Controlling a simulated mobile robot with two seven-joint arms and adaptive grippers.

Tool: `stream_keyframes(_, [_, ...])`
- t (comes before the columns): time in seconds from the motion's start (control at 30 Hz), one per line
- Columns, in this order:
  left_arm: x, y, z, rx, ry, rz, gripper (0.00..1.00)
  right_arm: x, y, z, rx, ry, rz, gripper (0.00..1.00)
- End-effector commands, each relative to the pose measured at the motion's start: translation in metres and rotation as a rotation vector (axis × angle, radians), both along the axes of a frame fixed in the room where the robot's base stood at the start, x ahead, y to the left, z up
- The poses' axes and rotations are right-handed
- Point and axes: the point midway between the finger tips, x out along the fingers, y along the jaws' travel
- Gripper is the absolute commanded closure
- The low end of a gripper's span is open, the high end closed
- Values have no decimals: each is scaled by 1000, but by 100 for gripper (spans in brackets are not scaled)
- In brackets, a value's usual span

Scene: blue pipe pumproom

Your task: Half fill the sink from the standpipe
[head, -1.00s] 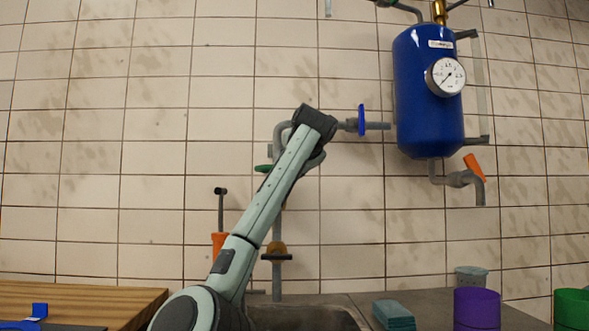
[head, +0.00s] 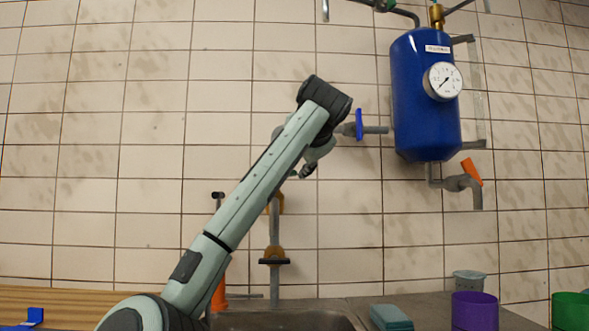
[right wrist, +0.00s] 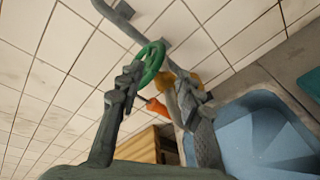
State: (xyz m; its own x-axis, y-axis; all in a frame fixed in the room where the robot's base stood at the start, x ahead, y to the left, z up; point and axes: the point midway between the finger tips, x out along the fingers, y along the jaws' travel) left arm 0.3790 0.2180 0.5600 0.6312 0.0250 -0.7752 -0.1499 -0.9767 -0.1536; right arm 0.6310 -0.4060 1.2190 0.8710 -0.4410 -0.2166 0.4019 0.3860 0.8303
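The grey standpipe (head: 275,222) rises against the tiled wall behind the sink (head: 285,321), with a brass-coloured fitting (head: 274,254) low on it. My right arm crosses in front of its upper part. My right gripper (head: 308,171) is below the wrist, partly hidden by the arm. In the right wrist view its two fingers are apart, with the green handwheel (right wrist: 150,62) just beyond and between the tips; I cannot tell if they touch. The sink (right wrist: 222,105) there shows a blue surface like water (right wrist: 262,140); its level is unclear. My left gripper is out of view.
A blue tank (head: 425,95) with a gauge hangs at right, with a blue handwheel (head: 359,124) on its side pipe and an orange-handled tap (head: 471,170) below. A teal sponge (head: 390,317), purple cup (head: 475,311) and green cup (head: 570,309) stand on the counter.

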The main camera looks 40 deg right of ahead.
Motion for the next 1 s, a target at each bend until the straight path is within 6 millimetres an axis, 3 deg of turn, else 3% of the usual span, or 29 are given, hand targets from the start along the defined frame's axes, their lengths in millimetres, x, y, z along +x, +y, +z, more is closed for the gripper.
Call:
stream_keyframes(0.1, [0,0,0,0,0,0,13,-16,7,4,-1,-1,-2,64])
stream_keyframes(0.27, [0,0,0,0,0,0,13,-25,13,6,-1,1,0,64])
stream_keyframes(1.0, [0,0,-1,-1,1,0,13,-26,13,6,0,2,1,64])
